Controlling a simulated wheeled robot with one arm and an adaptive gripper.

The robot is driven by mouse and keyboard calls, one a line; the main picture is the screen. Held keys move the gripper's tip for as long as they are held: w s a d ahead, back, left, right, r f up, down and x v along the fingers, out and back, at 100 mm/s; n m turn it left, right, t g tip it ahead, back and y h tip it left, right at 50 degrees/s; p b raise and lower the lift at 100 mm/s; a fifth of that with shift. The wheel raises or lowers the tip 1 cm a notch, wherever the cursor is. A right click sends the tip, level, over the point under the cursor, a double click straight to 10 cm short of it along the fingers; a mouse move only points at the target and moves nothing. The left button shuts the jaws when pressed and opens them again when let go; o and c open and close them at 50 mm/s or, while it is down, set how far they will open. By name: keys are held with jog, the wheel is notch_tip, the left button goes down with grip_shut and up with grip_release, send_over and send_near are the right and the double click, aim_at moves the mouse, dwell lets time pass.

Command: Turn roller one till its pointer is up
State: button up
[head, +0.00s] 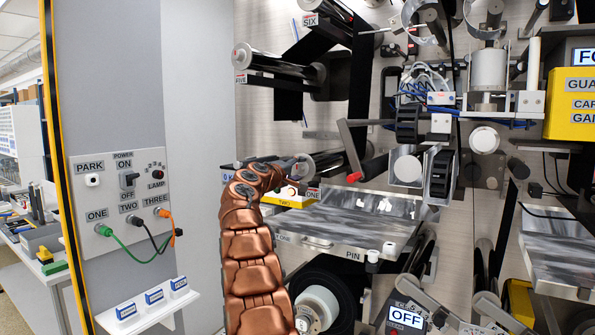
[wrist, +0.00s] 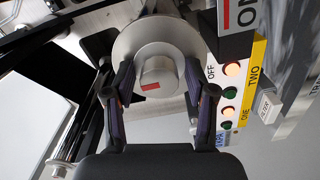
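Roller one's silver end (wrist: 145,38), a wide disc with a small hub (wrist: 157,72), is in the upper middle of the wrist view. A short red mark (wrist: 150,86) shows low on the hub's face, left of centre in that tilted view. My gripper (wrist: 160,64) is open, with one finger on each side of the hub; a gap shows between fingers and hub. In the head view a dark roller (head: 333,160) runs back from behind my arm's end; its near end and my fingers are mostly hidden. The ONE label (head: 313,193) is just below.
A yellow-edged panel (wrist: 232,92) with buttons lies close right of my fingers in the wrist view. A red-tipped bar (head: 353,160) stands right of my arm's end in the head view. A metal table (head: 345,225) with a PIN label lies below. The grey socket panel (head: 125,195) is left.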

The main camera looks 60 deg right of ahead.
jog(key=shift+a, duration=0.1)
dwell(0.3)
jog(key=a, duration=1.1)
jog(key=shift+s+a, duration=0.25)
jog(key=shift+a, duration=0.15)
dwell(0.6)
jog(key=s+a+f+y, duration=0.45)
jog(key=a+f, duration=0.35)
jog(key=a, duration=0.3)
jog(key=s+a+f+y, duration=0.3)
jog(key=s+a+f, duration=0.4)
jog(key=a, duration=0.4)
jog(key=s+a+f+y, duration=0.4)
jog(key=s+a+f, duration=0.1)
jog(key=a+f, duration=0.5)
jog(key=s+a+f+n+g+y, duration=0.1)
jog(key=s+a+f+y, duration=0.2)
jog(key=s+a, duration=0.6)
jog(key=s+a+f+n+g+y, duration=0.1)
jog(key=s+a+f+y, duration=0.2)
jog(key=a, duration=1.1)
jog(key=s+f, duration=0.3)
jog(key=s, duration=0.2)
jog(key=shift+s+a+f, duration=0.3)
jog(key=shift+s+a, duration=0.05)
jog(key=shift+a, duration=0.05)
